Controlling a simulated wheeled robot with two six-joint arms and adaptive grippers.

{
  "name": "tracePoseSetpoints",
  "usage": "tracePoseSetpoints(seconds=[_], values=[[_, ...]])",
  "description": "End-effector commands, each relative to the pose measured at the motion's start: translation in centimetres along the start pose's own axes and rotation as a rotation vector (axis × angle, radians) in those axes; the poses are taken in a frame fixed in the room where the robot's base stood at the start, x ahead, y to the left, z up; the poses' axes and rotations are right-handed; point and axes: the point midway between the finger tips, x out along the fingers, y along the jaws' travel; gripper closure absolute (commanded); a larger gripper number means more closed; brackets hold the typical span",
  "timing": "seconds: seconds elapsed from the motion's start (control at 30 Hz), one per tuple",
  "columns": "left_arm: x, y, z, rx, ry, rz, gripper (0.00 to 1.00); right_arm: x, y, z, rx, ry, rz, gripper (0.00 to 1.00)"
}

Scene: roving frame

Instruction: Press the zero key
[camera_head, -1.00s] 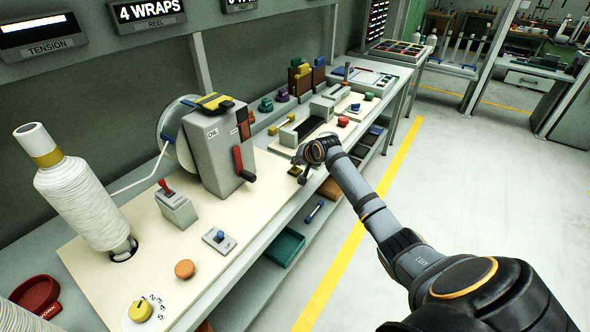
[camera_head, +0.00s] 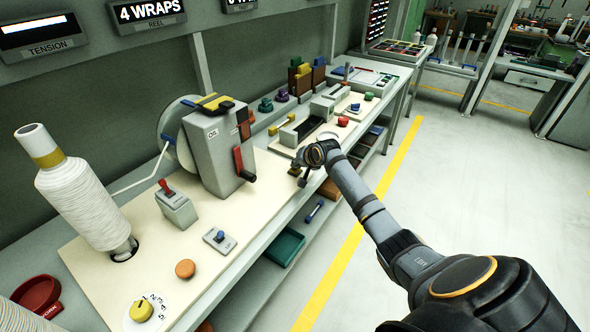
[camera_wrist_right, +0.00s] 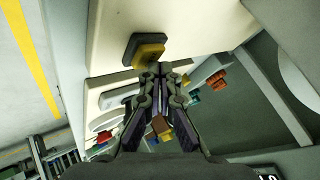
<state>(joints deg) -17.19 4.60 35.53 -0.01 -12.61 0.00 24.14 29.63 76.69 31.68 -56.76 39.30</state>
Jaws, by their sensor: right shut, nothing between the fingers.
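In the right wrist view a yellow-topped key (camera_wrist_right: 150,53) on a dark base stands on the cream bench board. No label can be read on it, so I cannot confirm it is the zero key. My right gripper (camera_wrist_right: 160,68) is shut and empty, its fingertips close beside the key's edge. I cannot tell whether they touch it. In the head view my right gripper (camera_head: 300,178) is over the bench's front edge, just right of the grey machine with the red lever, and it hides the key there. My left gripper is not in view.
The grey machine (camera_head: 208,150) stands left of my right gripper, with a white thread cone (camera_head: 85,200) further left. A red button (camera_head: 343,121) and green-bottomed trays lie beyond. A teal bin (camera_head: 285,246) is on the lower shelf. The floor right of the yellow line is clear.

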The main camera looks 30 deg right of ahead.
Motion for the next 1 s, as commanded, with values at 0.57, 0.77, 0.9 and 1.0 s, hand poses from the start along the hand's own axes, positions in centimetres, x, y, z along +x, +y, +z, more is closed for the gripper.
tracePoseSetpoints(seconds=[0.57,0.77,0.9,1.0], values=[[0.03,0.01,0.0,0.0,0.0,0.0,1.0,0.5,0.39,0.39,0.0,-0.001,0.001,1.0],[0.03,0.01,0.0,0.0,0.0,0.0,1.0,0.49,0.39,0.4,0.001,-0.001,0.001,1.0],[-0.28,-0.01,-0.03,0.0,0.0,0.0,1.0,0.3,0.25,0.27,0.001,-0.002,0.001,1.0],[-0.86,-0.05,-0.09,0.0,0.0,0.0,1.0,-0.04,-0.01,0.01,0.001,-0.001,0.001,1.0]])
